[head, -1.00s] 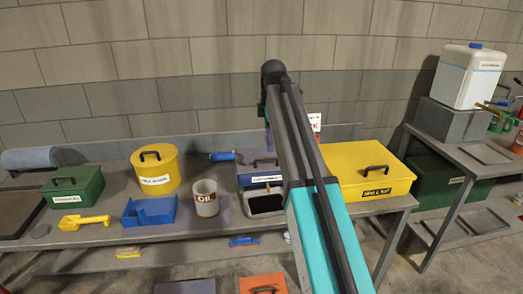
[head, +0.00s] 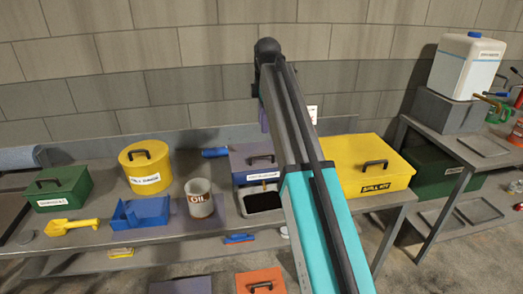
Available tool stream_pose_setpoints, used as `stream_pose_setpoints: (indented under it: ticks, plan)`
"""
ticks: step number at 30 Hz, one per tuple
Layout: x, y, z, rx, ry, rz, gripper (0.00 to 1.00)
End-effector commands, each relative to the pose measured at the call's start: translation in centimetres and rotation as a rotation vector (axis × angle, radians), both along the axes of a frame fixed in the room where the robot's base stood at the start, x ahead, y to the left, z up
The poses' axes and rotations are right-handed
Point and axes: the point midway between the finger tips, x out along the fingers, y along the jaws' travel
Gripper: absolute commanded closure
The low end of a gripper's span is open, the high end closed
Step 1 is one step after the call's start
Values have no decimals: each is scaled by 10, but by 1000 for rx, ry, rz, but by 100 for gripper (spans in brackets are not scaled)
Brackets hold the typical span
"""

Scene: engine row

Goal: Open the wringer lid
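No label that I can read says wringer, so I cannot tell which lid it is. Lidded things on the bench are a green box (head: 62,190), a round yellow tin (head: 146,168), a purple box (head: 250,165) and a yellow spill kit box (head: 368,166). All have dark handles on top and look shut. The purple box has a small label and is partly hidden by my arm. My arm rises across the middle of the head view; its gripper does not show.
On the grey bench stand an oil can (head: 199,200), a blue tray (head: 141,213), a yellow scoop (head: 70,226) and a dark-filled pan (head: 262,203). An orange box (head: 261,281) is below. A white jug (head: 467,66) stands on a grey block at right.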

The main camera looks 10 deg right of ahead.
Motion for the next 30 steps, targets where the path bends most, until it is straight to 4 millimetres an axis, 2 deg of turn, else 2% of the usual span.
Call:
stream_pose_setpoints:
  ticks: [8, 30]
  plan:
    - [3, 3, -19, 0, 1, 3, 71]
    - [20, 4, -105, 0, 2, 4, 71]
